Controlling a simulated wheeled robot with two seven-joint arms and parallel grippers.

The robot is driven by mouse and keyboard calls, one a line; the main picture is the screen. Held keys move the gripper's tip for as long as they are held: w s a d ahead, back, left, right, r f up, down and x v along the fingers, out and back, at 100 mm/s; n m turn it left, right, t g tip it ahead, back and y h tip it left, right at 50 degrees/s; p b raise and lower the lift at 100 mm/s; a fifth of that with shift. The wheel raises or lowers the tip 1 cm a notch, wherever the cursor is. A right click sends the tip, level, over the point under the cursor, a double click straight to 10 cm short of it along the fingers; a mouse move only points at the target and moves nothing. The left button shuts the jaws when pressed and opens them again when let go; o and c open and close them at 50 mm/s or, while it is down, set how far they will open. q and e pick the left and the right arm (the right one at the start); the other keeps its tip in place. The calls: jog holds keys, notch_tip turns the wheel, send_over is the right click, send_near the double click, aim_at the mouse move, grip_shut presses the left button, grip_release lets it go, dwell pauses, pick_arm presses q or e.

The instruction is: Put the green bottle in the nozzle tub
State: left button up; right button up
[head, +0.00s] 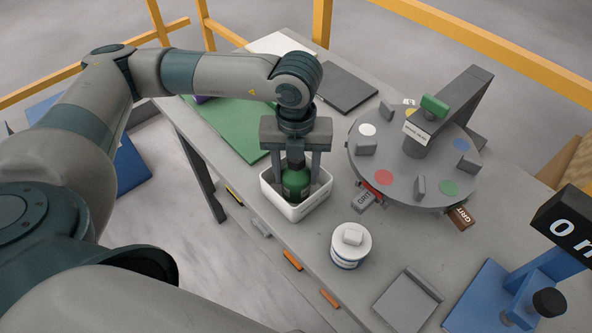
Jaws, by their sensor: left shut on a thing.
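The green bottle (296,181) is upright between the fingers of my left gripper (297,170). The gripper points straight down and is shut on the bottle. The bottle's lower part is inside the white tub (306,208), below its rim line. The tub's walls hide the bottle's base, so I cannot tell whether it touches the tub floor. The tub stands on the grey table near its left edge. My right gripper is not in view.
A round grey turntable (400,185) with coloured dots and an overhead arm stands to the right. A green mat (225,128) and a dark flat slab (347,88) lie behind. A blue stand (490,298) is at the front right.

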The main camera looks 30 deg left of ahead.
pick_arm(q)
jog(key=o, duration=1.2)
jog(key=shift+r, duration=0.3)
notch_tip(320, 180, up, 5)
jog(key=p, duration=0.2)
jog(key=shift+f+p, duration=0.2)
jog(key=shift+p, duration=0.1)
notch_tip(320, 180, up, 7)
jog(key=p, duration=0.3)
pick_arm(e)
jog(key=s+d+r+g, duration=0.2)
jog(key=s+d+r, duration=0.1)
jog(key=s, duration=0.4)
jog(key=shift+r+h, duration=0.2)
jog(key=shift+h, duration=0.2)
pick_arm(q)
jog(key=shift+s+f, duration=0.1)
jog(key=shift+s, duration=0.05)
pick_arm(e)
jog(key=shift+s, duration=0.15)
